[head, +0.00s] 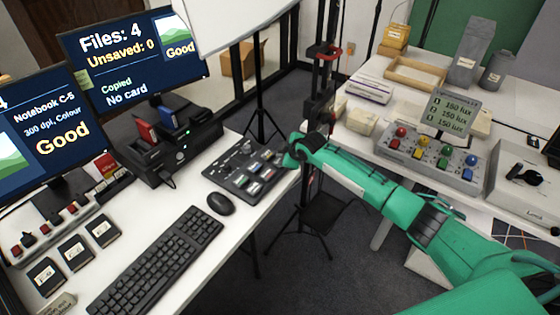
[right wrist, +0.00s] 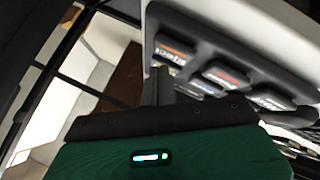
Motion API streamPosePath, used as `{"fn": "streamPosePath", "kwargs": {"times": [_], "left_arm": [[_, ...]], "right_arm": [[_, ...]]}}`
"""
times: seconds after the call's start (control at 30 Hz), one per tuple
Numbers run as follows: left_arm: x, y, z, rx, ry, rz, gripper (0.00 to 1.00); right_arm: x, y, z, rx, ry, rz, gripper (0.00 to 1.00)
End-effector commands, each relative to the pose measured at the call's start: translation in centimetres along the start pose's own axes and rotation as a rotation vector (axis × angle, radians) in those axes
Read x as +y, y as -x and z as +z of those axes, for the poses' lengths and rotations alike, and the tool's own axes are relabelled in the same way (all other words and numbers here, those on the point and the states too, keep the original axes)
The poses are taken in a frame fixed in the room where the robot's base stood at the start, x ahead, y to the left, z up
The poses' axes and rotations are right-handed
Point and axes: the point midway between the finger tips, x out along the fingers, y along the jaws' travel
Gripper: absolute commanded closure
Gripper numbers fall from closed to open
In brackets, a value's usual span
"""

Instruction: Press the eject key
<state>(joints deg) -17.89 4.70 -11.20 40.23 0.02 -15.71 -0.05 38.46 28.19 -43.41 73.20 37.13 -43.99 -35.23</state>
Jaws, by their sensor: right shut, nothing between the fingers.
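A dark control panel (head: 243,172) with several coloured, labelled keys lies at the right end of the left desk. In the right wrist view its keys (right wrist: 226,76) show close up and blurred. Lettering that seems to end in "ject" shows beside the finger, so the eject key (right wrist: 168,56) is probably there, partly hidden. My right gripper (head: 289,160) is shut and empty at the panel's right edge. In the right wrist view the fingers (right wrist: 163,86) reach up to the keys; I cannot tell whether they touch. My left gripper is not in view.
A monitor (head: 135,58) reads "Copied" and "No card". A mouse (head: 221,204) and keyboard (head: 157,262) lie in front. A tripod (head: 262,120) stands beyond the desk edge.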

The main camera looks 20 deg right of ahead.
Motion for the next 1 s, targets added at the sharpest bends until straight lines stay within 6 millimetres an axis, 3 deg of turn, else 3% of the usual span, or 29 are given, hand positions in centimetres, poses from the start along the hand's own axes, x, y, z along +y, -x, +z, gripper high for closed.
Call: {"fn": "streamPosePath", "kwargs": {"times": [1.0], "left_arm": [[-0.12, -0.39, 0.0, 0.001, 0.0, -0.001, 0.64]], "right_arm": [[-0.64, -0.85, 0.61, 0.0, 0.0, 0.0, 1.0]]}}
